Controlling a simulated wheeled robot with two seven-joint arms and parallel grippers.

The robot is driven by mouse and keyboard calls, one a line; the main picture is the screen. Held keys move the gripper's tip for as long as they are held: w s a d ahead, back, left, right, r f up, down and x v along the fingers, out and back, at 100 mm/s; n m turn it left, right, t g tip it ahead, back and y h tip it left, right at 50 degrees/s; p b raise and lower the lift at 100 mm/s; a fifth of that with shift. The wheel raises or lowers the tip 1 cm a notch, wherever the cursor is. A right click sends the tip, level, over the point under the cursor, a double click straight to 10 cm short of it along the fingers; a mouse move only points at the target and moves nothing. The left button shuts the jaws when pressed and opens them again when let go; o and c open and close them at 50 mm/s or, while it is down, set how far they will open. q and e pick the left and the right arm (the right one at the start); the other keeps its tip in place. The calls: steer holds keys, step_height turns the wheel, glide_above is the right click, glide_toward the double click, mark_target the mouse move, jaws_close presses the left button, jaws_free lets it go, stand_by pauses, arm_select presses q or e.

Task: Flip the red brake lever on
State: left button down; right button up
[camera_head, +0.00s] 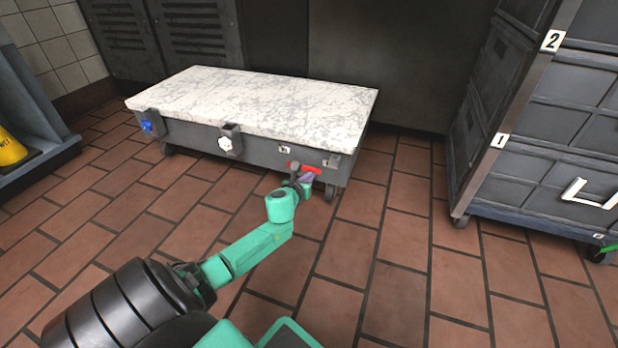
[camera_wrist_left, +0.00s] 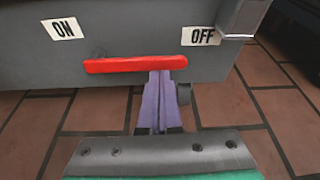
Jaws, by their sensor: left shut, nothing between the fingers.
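The red brake lever (camera_head: 304,168) is on the front side of a low grey cart (camera_head: 265,152), near its right end. In the left wrist view the lever (camera_wrist_left: 135,64) lies nearly level, between an ON label (camera_wrist_left: 62,29) at left and an OFF label (camera_wrist_left: 201,36) at right. My left gripper (camera_head: 305,179) is at the lever. Its purple fingers (camera_wrist_left: 160,78) are shut and empty, with their tips just below the lever's right part. I cannot tell whether they touch it. My right gripper is not in view.
The cart has a white mottled top (camera_head: 250,100), with a blue part (camera_head: 147,127) and a white part (camera_head: 225,143) on its front. A tall wheeled rack (camera_head: 540,150) stands at right. A blue-grey object with a yellow item (camera_head: 10,148) is at left. The tiled floor (camera_head: 400,270) between is clear.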

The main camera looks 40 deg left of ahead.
arm_select(q)
steer(key=shift+r+n+p, duration=0.3)
steer(key=shift+r, duration=0.05)
steer(key=shift+r+n+h+p, duration=0.45)
steer(key=shift+r+n+h, duration=0.05)
steer(key=shift+r, duration=0.05)
steer(key=shift+a+r+n+t+h+p, duration=0.15)
steer(key=shift+r+n+t+h+p, duration=0.35)
steer(key=shift+r+n, duration=0.4)
steer(key=r+n, duration=0.1)
steer(key=a+r+n+h+p, duration=0.1)
steer(key=shift+s+n+t, duration=0.2)
steer(key=shift+n+t, duration=0.1)
steer(key=shift+t, duration=0.1)
steer(key=shift+s+a+r+n+t+h, duration=0.2)
steer(key=shift+a+r+n, duration=0.2)
steer(key=shift+n, duration=0.3)
steer(key=shift+s+a+r+n+t+h, duration=0.1)
steer(key=shift+a+r+n+t+h, duration=0.2)
steer(key=shift+n, duration=0.4)
steer(key=shift+r, duration=0.1)
